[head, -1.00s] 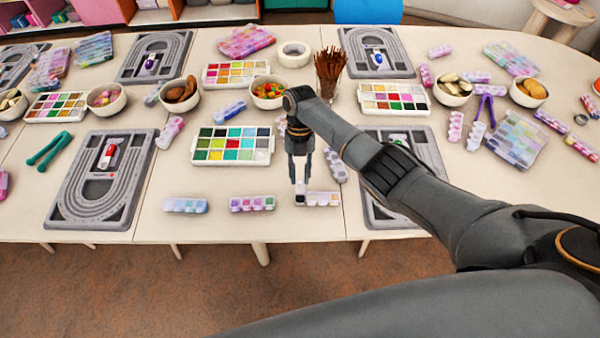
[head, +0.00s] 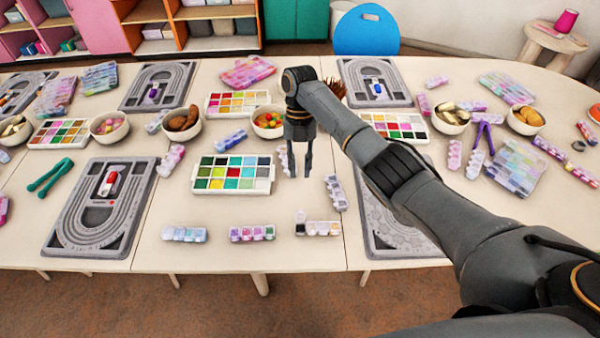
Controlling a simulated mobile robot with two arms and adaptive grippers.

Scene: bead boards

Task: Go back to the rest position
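My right gripper (head: 299,173) hangs above the table with its two fingers pointing down. The fingers stand apart with nothing between them. Below it, and clear of it, a small bead box (head: 320,229) lies near the table's front edge; its left end has a raised lid. Two more small boxes, a purple and green one (head: 252,233) and a blue one (head: 184,234), lie in line to its left. My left gripper is not in view.
A colour-bead case (head: 233,189) lies left of the gripper, and a standing row of small compartments (head: 335,193) is close on its right. Grey bead boards (head: 65,225) and bowls (head: 268,134) fill much of the table. A blue chair (head: 366,42) stands behind.

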